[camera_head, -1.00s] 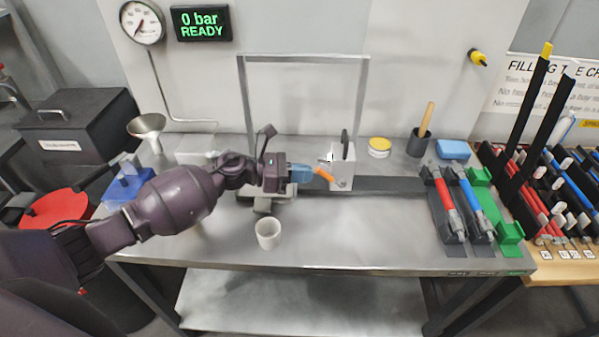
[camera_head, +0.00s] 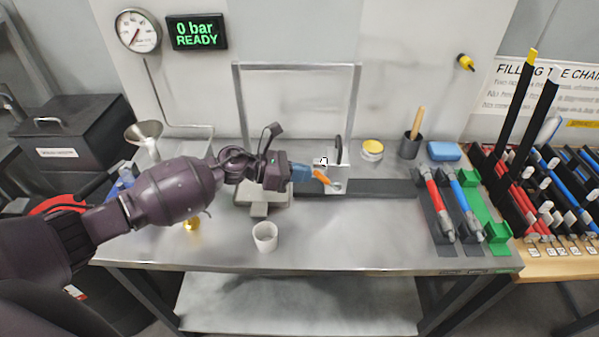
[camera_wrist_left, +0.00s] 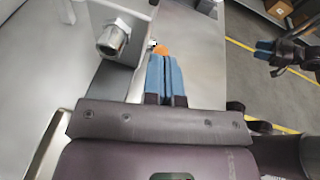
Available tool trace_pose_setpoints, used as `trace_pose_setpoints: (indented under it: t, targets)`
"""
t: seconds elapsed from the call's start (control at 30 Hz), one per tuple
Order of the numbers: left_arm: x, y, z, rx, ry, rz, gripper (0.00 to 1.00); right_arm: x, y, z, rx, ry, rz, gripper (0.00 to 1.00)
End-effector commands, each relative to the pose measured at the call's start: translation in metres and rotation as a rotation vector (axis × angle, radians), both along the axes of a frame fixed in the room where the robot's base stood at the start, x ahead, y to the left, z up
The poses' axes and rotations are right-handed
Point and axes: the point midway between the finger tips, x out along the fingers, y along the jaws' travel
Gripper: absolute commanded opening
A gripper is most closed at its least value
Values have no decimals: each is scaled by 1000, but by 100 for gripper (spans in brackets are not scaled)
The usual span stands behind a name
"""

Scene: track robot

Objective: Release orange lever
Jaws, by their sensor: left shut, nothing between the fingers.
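The orange lever (camera_head: 322,177) sits on the front of a light grey block fixture (camera_head: 330,160) on the metal bench. It slants down to the right toward a small grey pivot. My left gripper (camera_head: 310,175) is shut and empty, with its blue fingertips at the lever's upper left end. In the left wrist view the blue fingers (camera_wrist_left: 168,62) are together. An orange piece (camera_wrist_left: 161,49) shows just beyond their tips, partly hidden by them. Whether they touch it I cannot tell. My right gripper (camera_wrist_left: 265,48) shows small at the upper right of the left wrist view.
A white cup (camera_head: 265,237) stands in front of my left gripper. A metal frame (camera_head: 297,67) rises behind it. A dark rail (camera_head: 380,187) runs right toward red and blue tubes in holders. A silver fitting (camera_wrist_left: 113,38) is close left of the fingers.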

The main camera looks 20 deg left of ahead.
Motion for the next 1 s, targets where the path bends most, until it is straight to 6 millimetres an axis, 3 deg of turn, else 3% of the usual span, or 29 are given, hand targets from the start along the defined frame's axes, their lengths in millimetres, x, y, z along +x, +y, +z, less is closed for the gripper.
trace_pose_setpoints:
  t: [0.5, 1.0]
  targets:
    - [10, -34, 32, -1, -3, -3, 0, 1, 0, 7, 0, -3, 0, 41]
    - [16, -57, 40, -1, -1, 0, 0, 1, 0, 7, 0, -3, 0, 41]
